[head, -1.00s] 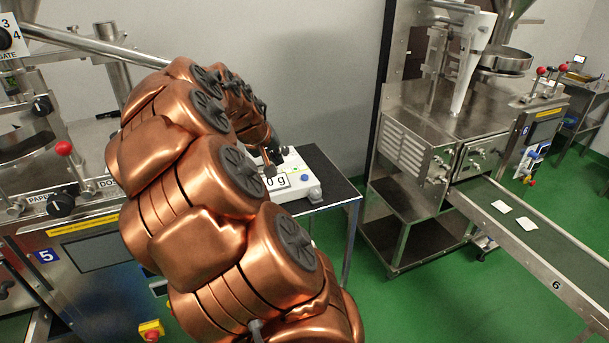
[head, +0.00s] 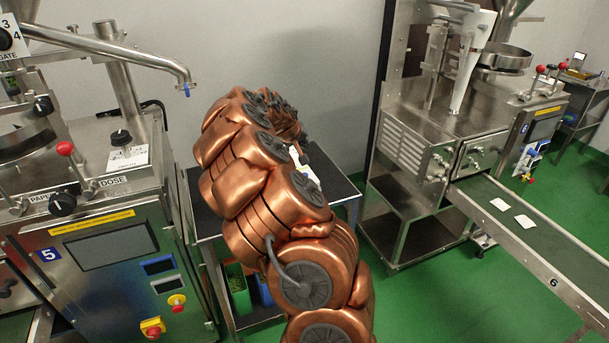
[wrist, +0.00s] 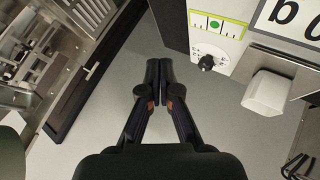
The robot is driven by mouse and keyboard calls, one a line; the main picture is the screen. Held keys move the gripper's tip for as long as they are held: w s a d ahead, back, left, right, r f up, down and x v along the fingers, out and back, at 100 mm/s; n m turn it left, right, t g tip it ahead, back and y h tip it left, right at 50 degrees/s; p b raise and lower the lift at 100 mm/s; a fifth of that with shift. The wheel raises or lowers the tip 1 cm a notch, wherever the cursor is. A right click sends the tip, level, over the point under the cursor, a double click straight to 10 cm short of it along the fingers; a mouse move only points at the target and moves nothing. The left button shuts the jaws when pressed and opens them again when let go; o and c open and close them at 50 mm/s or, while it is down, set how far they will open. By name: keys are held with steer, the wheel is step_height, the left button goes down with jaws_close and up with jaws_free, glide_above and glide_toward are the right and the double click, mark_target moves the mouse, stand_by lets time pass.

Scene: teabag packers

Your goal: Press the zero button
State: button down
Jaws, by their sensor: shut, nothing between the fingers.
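My gripper (wrist: 159,100) is shut and empty in the wrist view, its two dark fingers together over a plain grey surface. In the head view my copper arm hides it. A white scale (head: 304,166) stands on the dark-topped table (head: 344,187), mostly hidden behind my arm in the head view. At the top right of the wrist view is part of an upside-down display (wrist: 290,22) reading "0 g". Left of it is a white panel (wrist: 208,50) with a green dot and black knob. The fingertips are apart from both. I cannot make out the zero button.
Machine 5 (head: 105,240) with knobs and a red-ball lever stands left. Machine 6 (head: 440,140) and its conveyor (head: 550,255) with two white teabags are right. Green and blue bins (head: 240,288) sit under the table. Green floor is open between.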

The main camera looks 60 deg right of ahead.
steer(key=shift+f, duration=0.1)
step_height(320, 180, down, 7)
steer(key=shift+f+b, duration=0.15)
steer(key=shift+b, duration=0.85)
steer(key=shift+f+b, duration=0.45)
steer(key=shift+f, duration=0.2)
steer(key=shift+f, duration=0.15)
stand_by(0.4)
steer(key=shift+f+b, duration=0.3)
steer(key=shift+b, duration=0.35)
steer(key=shift+f+b, duration=0.5)
steer(key=shift+f, duration=0.05)
stand_by(0.6)
steer(key=shift+r, duration=1)
steer(key=shift+r, duration=0.1)
